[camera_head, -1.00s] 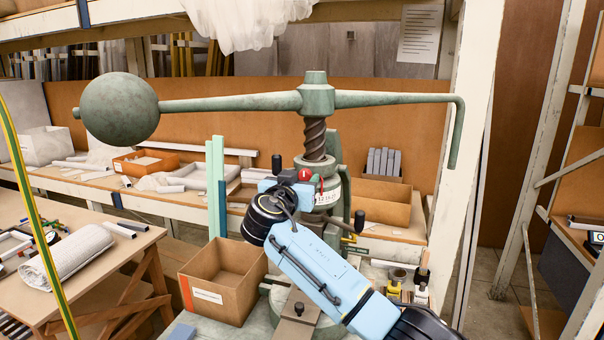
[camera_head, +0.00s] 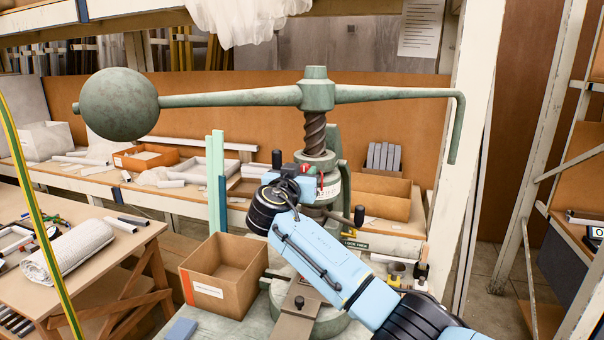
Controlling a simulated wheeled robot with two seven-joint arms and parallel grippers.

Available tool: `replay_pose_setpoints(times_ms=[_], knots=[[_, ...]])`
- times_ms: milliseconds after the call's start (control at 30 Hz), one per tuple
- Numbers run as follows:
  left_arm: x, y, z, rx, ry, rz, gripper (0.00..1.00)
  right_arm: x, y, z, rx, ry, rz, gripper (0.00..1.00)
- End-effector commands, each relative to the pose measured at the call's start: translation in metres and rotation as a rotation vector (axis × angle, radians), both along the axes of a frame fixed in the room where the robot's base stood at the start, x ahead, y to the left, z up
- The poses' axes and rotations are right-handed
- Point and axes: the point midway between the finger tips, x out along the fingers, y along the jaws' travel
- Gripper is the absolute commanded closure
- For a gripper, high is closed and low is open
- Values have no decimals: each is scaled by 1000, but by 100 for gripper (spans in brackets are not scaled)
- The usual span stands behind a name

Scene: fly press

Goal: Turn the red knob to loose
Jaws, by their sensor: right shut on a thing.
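The red knob (camera_head: 306,169) is on the front of the fly press collar, below the thick screw (camera_head: 315,134). My right gripper (camera_head: 296,182) is at the knob, its light blue arm coming up from the lower right. The fingers are small in view and partly hidden by my black wrist. The gripper is shut on the knob, with part of the red still showing. A plate with lettering (camera_head: 329,190) sits on the collar just right of the gripper. My left gripper does not show.
The green press arm (camera_head: 400,93) with its heavy ball (camera_head: 118,104) spans the view above my right arm. A black-knobbed handle (camera_head: 359,216) sticks out right of the gripper. An open cardboard box (camera_head: 222,277) stands left of my forearm.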

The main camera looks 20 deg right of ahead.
Motion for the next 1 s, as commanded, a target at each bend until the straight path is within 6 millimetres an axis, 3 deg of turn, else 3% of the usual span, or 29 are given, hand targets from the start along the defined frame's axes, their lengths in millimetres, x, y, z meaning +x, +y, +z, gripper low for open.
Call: replay_pose_setpoints(times_ms=[367, 1000], knots=[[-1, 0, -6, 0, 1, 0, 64, 0, 0, -1, -123, 83, -1, 94], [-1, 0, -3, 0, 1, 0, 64, 1, 2, 0, -613, 416, 0, 94]])
